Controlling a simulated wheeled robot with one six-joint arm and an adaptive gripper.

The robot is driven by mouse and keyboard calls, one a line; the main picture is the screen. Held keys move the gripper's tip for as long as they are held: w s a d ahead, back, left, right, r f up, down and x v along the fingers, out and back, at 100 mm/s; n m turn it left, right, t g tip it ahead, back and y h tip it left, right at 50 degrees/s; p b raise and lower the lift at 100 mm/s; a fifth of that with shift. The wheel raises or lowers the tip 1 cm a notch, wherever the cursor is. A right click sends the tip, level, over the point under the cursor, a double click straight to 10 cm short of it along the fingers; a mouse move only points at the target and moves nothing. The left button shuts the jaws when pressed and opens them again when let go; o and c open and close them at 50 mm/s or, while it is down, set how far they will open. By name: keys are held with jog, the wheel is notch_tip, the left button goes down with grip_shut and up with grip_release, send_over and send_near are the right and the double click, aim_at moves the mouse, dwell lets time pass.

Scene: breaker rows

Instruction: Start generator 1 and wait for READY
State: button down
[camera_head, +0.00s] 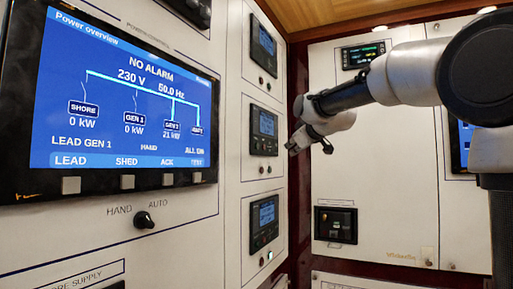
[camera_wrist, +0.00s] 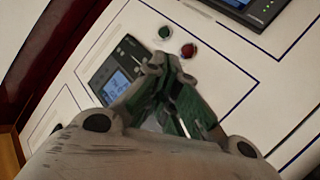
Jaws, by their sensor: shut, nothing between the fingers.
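A large screen (camera_head: 130,95) in the head view reads "Power overview", "NO ALARM", 230 V and 50.0 Hz. It lists SHORE at 0 kW, GEN 1 at 0 kW and another generator at 21 kW, with "LEAD GEN 1" below. Three small controllers are stacked beside it: upper (camera_head: 263,47), middle (camera_head: 264,131) and lower (camera_head: 264,222). Their labels are too small to read. My gripper (camera_head: 300,145) is right of the middle controller. In the wrist view my gripper (camera_wrist: 167,65) is shut and empty, in front of a green button (camera_wrist: 165,32) and a red button (camera_wrist: 188,51). Contact cannot be told.
A HAND/AUTO knob (camera_head: 145,220) sits under the large screen. A black panel fitting (camera_head: 336,225) and a small dark display (camera_head: 363,54) are on the right wall. The wrist view also shows a controller (camera_wrist: 118,80) at left and part of another (camera_wrist: 248,8) at top.

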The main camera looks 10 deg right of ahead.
aim_at(257, 146)
jog(key=w+a, duration=0.5)
jog(key=a, duration=0.2)
jog(key=shift+w, duration=0.15)
dwell(0.3)
jog(key=shift+a, duration=0.15)
dwell(1.3)
jog(key=shift+w+a, duration=0.2)
jog(key=shift+w+a, duration=0.25)
jog(key=shift+a, duration=0.1)
dwell(0.8)
jog(key=shift+s+d, duration=0.5)
jog(key=shift+d, duration=0.15)
